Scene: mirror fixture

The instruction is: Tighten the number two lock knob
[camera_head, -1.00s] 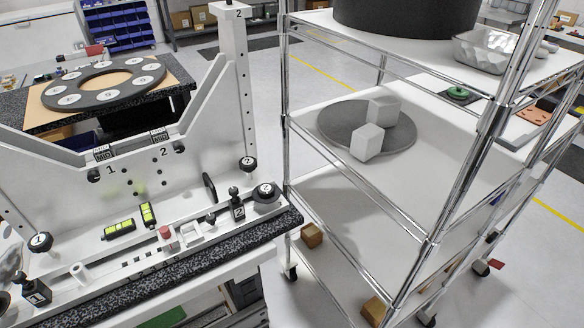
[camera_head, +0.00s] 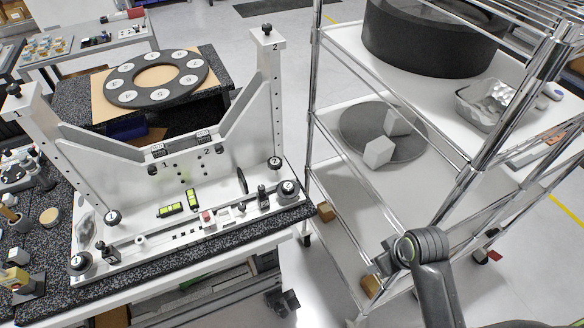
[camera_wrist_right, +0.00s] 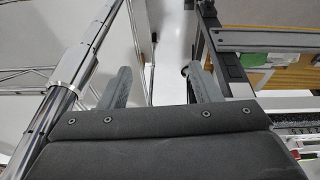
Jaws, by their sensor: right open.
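The white mirror fixture (camera_head: 180,185) stands on the speckled bench at the left of the head view. At its number 2 side, a black knob (camera_head: 274,163) sits at the foot of the right post. A larger black knob with a white top (camera_head: 287,187) sits on the base's right end. Another black knob (camera_head: 267,29) tops the right post, above a "2". I cannot tell which is the lock knob. My right arm shows low right in the head view, apart from the fixture. In the right wrist view my right gripper (camera_wrist_right: 155,85) is open and empty. My left gripper is out of view.
A chrome-post shelf cart (camera_head: 385,155) stands right of the fixture, close to my right arm. Behind the fixture, a dark ring with white discs (camera_head: 157,79) lies on another table. Small parts cover the bench's left end. Floor shows between bench and cart.

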